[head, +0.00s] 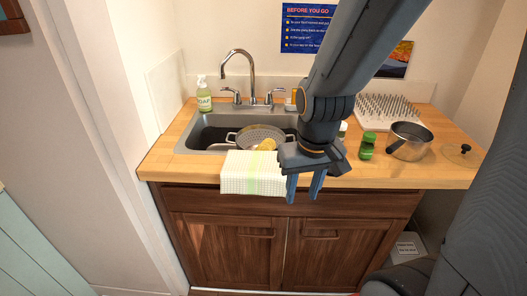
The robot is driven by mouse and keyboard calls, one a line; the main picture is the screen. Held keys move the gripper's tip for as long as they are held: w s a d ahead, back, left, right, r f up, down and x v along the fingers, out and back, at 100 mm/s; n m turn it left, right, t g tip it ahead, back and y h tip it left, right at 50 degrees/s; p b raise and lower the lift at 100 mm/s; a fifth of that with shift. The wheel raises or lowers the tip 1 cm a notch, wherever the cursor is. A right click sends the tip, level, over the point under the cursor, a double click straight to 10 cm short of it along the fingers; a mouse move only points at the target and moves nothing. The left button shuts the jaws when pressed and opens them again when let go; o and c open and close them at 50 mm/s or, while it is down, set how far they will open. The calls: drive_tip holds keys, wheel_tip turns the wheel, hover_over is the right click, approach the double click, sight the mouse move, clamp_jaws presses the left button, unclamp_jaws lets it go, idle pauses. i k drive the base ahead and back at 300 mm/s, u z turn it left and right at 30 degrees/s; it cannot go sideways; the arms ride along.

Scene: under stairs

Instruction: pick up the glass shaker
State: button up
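A small shaker-like thing with a pale top (342,129) shows just right of my arm on the wooden counter. Most of it is hidden behind the arm, so I cannot tell for certain that it is the glass shaker. A small green jar (367,146) stands upright to its right. My gripper (304,187) points down at the counter's front edge, left of both. Its two blue fingers are apart with nothing seen between them.
A sink (205,136) holds a colander (258,133) and a yellow sponge. A checked towel (252,173) hangs over the front edge. A pot (410,140), a glass lid (461,154) and a spiked drying rack (389,110) occupy the right side. A soap bottle (204,97) stands behind the sink.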

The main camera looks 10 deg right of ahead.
sight(367, 145)
drive_tip(key=z, duration=2.05)
drive_tip(key=k, duration=0.55)
drive_tip(key=z, duration=0.05)
drive_tip(key=i, duration=0.2)
drive_tip(key=z, duration=0.05)
